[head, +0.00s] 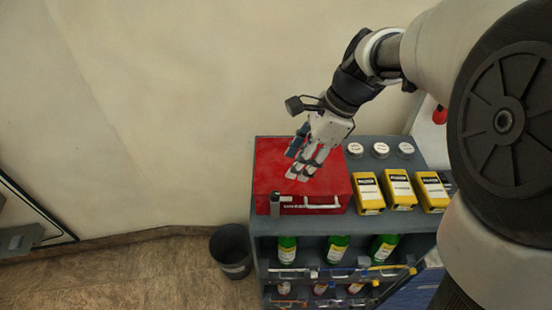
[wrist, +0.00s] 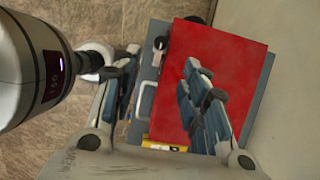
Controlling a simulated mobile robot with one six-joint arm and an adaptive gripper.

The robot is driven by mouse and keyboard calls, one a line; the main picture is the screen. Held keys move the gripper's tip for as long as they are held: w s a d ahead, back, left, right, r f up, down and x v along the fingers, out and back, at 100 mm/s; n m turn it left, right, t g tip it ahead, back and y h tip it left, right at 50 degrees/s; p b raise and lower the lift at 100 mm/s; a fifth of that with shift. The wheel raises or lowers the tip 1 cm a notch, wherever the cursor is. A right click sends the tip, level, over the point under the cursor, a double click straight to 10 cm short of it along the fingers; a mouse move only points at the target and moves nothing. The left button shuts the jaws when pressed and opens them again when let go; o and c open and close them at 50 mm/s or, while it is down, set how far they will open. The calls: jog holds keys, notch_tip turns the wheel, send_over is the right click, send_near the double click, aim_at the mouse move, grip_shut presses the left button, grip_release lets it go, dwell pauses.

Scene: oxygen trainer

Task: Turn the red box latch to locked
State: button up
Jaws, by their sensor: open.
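The red box (head: 268,165) sits on top of a grey cabinet, and its red lid (wrist: 232,60) also fills much of the wrist view. A dark latch with a grey top (head: 276,203) is at the front left corner of the box; it shows as a dark piece (wrist: 161,44) in the wrist view. Small lettering beside the latch is too small to read surely. A pale handle (head: 322,206) is on the box front. My gripper (head: 298,176) is open and empty above the lid, behind the latch. Its fingers (wrist: 160,58) are spread apart in the wrist view.
Yellow boxes (head: 400,190) and white-topped round items (head: 380,150) stand right of the red box. Green bottles (head: 338,247) stand on the shelf of the grey cabinet (head: 262,240) below. A dark bin (head: 232,250) is on the floor at left. A wall rises behind.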

aim_at(275, 194)
jog(key=x, duration=1.2)
jog(key=shift+a+f+b, duration=0.1)
jog(key=shift+f+b, duration=0.2)
jog(key=shift+f, duration=0.05)
jog(key=shift+c, duration=0.5)
grip_shut()
